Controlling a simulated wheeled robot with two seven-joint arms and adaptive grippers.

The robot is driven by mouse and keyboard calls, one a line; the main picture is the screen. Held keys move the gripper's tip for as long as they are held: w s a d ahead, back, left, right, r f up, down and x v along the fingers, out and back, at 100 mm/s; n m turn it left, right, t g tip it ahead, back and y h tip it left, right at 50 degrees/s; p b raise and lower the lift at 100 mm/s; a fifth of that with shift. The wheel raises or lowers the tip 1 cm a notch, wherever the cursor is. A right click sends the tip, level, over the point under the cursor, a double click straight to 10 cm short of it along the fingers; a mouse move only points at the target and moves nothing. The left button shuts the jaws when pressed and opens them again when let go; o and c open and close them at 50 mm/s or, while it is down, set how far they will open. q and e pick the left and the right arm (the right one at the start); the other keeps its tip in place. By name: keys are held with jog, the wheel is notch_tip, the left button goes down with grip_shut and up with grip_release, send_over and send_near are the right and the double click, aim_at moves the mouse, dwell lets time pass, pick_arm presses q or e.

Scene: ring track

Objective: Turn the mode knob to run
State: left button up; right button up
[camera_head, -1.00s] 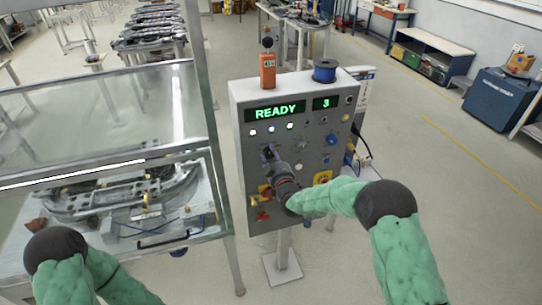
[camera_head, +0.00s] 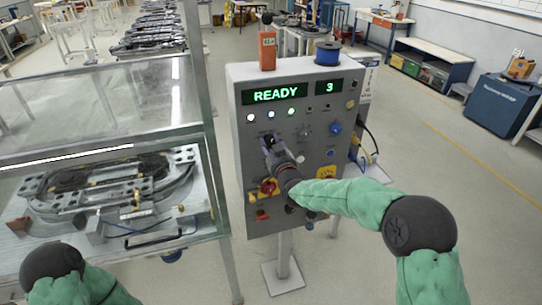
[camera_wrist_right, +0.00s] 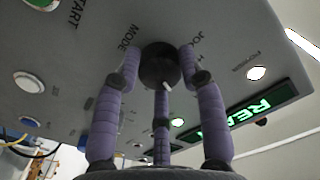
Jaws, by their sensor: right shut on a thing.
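The mode knob (camera_wrist_right: 160,62) is a dark round knob on the grey control panel (camera_head: 335,190). In the right wrist view it lies between the words MODE and JOG, with a small white mark on its edge. My right gripper (camera_head: 270,142) is at the panel's left part, below the READY display. In the right wrist view its purple fingers (camera_wrist_right: 163,75) are closed around the knob. The label for run is not readable. Of my left arm only a green link shows at the lower left; its gripper is out of view.
The display (camera_head: 273,93) reads READY, and a smaller one (camera_head: 330,87) reads 3. A red and yellow switch (camera_head: 267,187) sits just below my right gripper. A blue knob (camera_head: 335,128) is to the right. A glass-fronted fixture (camera_head: 90,115) stands at the left.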

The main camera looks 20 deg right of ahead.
jog(key=m+b, duration=0.2)
jog(key=b, duration=0.1)
jog(key=m+b, duration=0.3)
jog(key=b, duration=0.1)
jog(key=m+b, duration=0.3)
jog(key=b, duration=0.1)
jog(key=shift+d+r, duration=0.25)
jog(key=shift+r, duration=0.15)
jog(key=shift+r+m+b, duration=0.1)
jog(key=shift+m+b, duration=1.1)
jog(key=shift+b, duration=0.15)
jog(key=shift+d, duration=0.1)
jog(key=o, duration=1.1)
jog(key=shift+w+d, duration=0.1)
jog(key=shift+o, duration=0.2)
jog(key=shift+f, duration=0.2)
jog(key=shift+f, duration=0.1)
jog(key=shift+a, duration=0.2)
jog(key=s, duration=1.2)
jog(key=shift+d, duration=0.2)
